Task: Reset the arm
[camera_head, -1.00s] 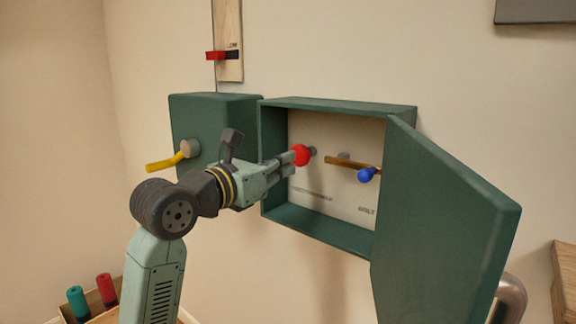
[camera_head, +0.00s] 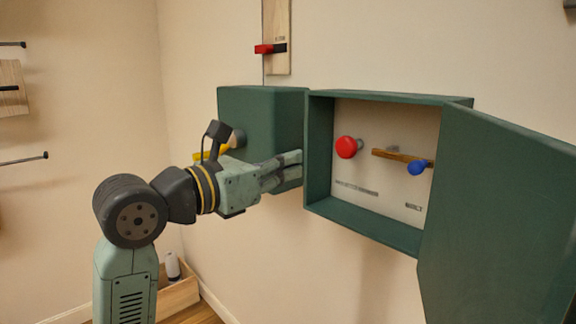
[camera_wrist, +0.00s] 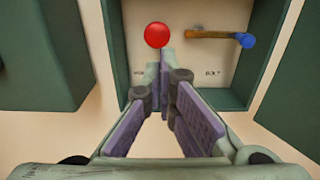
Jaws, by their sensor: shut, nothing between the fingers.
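My gripper (camera_head: 285,170) is shut and empty, its fingertips just left of the open green cabinet (camera_head: 318,152) in the head view. It also shows in the wrist view (camera_wrist: 165,65), with the fingertips meeting below the red knob. The red round knob (camera_head: 346,147) stands on the cabinet's pale back panel, apart from my fingers. The wrist view shows the same red knob (camera_wrist: 157,35) at the top.
A brass lever with a blue knob (camera_head: 418,167) is right of the red one. The cabinet door (camera_head: 500,210) hangs open at right. A closed green box (camera_head: 262,120) with a yellow handle (camera_head: 212,154) is behind my arm. A red switch (camera_head: 264,49) is above.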

